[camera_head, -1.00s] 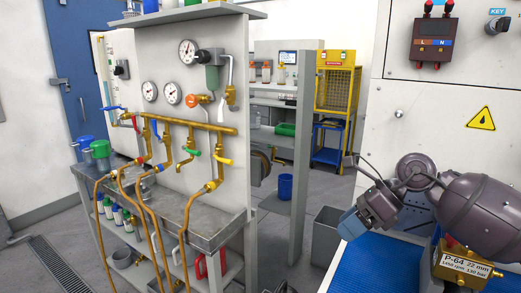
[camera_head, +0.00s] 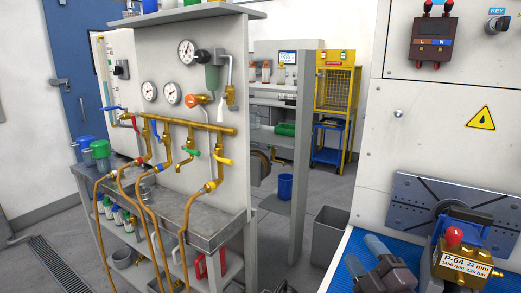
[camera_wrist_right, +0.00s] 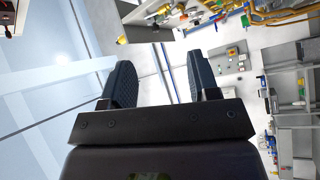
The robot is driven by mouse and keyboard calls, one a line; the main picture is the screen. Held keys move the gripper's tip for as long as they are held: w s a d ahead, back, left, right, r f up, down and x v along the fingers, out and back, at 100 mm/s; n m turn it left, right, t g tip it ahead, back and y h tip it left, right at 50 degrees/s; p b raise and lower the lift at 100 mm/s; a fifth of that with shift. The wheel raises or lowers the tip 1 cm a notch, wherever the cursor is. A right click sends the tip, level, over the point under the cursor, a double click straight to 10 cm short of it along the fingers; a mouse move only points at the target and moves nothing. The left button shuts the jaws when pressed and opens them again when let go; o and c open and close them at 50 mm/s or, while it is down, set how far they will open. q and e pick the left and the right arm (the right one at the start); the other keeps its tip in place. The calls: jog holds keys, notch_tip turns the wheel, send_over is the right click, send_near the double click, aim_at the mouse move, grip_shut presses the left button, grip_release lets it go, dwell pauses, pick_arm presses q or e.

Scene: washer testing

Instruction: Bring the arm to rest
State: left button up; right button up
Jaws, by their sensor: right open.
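My right gripper (camera_head: 362,252) is low in the lower right of the head view, over the blue ribbed mat (camera_head: 345,250). Its two dark blue-grey fingers point up and to the left. In the right wrist view, the fingers (camera_wrist_right: 160,75) stand wide apart with nothing between them. My left gripper is not in view.
A brass pump block labelled P-64 (camera_head: 462,265) with a red knob stands just right of my right gripper, before a grey slotted plate (camera_head: 415,205). A gauge panel (camera_head: 200,135) with brass valves and hoses stands left. A grey bin (camera_head: 327,235) stands between.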

jog(key=s+d+f+m+g+h, duration=0.4)
jog(key=s+d+f+m+h, duration=0.25)
jog(key=f+m, duration=0.25)
jog(key=s+f+m+g, duration=0.4)
jog(key=s+f+g, duration=0.2)
jog(key=s, duration=0.5)
jog(key=s+f+m+g, duration=0.3)
jog(key=s+f+g, duration=0.35)
jog(key=s, duration=0.45)
jog(key=w+f+t, duration=0.8)
jog(key=f, duration=0.2)
jog(key=shift+d+n, duration=0.4)
